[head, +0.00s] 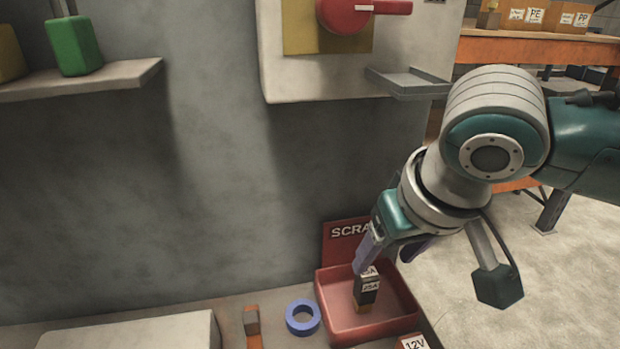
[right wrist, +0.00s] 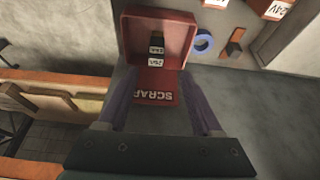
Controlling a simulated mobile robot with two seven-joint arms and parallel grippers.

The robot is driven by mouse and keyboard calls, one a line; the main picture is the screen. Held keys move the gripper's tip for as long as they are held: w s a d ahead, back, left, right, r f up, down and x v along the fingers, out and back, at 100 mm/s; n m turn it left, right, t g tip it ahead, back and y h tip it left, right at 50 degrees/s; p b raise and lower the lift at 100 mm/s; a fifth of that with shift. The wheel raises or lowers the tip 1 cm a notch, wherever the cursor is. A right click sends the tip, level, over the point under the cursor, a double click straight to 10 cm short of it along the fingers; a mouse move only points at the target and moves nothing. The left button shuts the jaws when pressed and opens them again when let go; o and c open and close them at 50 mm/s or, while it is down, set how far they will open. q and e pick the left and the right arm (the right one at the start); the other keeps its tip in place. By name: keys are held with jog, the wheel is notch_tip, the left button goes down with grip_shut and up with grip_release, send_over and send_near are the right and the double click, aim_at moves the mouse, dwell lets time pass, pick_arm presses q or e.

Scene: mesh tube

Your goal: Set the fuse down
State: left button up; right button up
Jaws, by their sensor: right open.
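The fuse (head: 368,289) is a dark block with a white 25A label and a copper-coloured lower end. It is inside the red scrap bin (head: 395,330), roughly upright; exact contact with the floor is hard to tell. In the right wrist view the fuse (right wrist: 158,44) shows inside the bin (right wrist: 183,20), beyond the fingertips. My right gripper (head: 388,256) is open above the bin, its purple fingers apart; one finger is close to the fuse's top in the head view. The fingers (right wrist: 158,78) also show spread in the right wrist view. My left gripper is out of view.
A panel with a red rotary handle (head: 345,14) and a small grey ledge (head: 408,84) is above.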

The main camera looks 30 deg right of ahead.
jog(key=s+a+n+y, duration=0.2)
jog(key=s+a+n, duration=0.1)
jog(key=s+a, duration=0.5)
jog(key=s+d+n+h, duration=0.1)
jog(key=s+d, duration=0.2)
jog(key=s, duration=0.5)
jog(key=shift+s+d+g, duration=0.15)
jog(key=shift+s+g, duration=0.2)
jog(key=shift+g, duration=0.05)
jog(key=shift+r, duration=0.1)
